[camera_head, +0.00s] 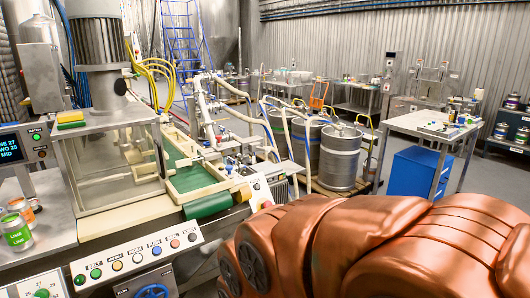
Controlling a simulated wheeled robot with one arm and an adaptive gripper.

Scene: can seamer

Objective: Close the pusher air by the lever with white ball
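I cannot pick out the lever with the white ball for certain. A cluster of small valves and fittings (230,167) with blue and red parts sits on the machine beside the green conveyor belt (196,178). These parts are too small to tell a white ball among them or the lever's position. A slanted control panel (138,258) with a row of coloured buttons is at the lower left. A blue handwheel (151,291) is partly cut off below it. My gripper is not in view.
A glass-walled seamer housing (118,165) stands at left. Cans (17,232) stand on the left bench. Steel drums (339,157) stand behind the conveyor. A white table (415,122) and blue cabinet (410,172) are at right. The near lower right is blocked from sight.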

